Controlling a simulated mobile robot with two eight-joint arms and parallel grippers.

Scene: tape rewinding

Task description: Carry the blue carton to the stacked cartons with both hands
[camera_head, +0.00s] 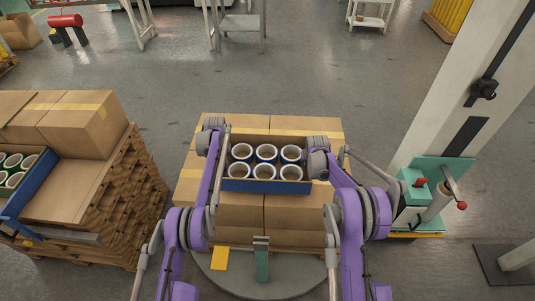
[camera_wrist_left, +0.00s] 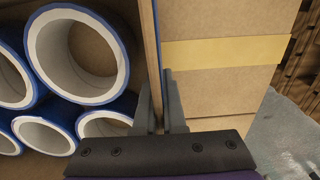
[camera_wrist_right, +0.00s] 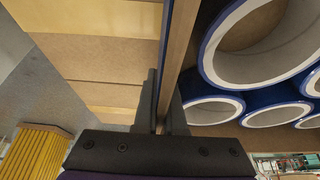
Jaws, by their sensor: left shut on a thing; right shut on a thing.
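The blue carton (camera_head: 266,186) is an open box with a blue front, holding several white rolls with blue edges. It is over the stacked cartons (camera_head: 235,212), brown boxes with yellow tape, in the head view; whether it touches them I cannot tell. My left gripper (camera_wrist_left: 172,105) is shut on the carton's left wall (camera_wrist_left: 151,60). My right gripper (camera_wrist_right: 165,100) is shut on its right wall (camera_wrist_right: 178,60). In the head view, the arms hide both fingertips. The cartons' tops also show beside the walls in the left wrist view (camera_wrist_left: 220,85) and right wrist view (camera_wrist_right: 100,60).
The stack stands on a round grey platform (camera_head: 215,280). At left, a wooden pallet stack (camera_head: 135,205) bears brown cartons (camera_head: 85,120) and another blue carton of rolls (camera_head: 35,190). At right stand a white column (camera_head: 455,95) and a teal wrapping device (camera_head: 415,195).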

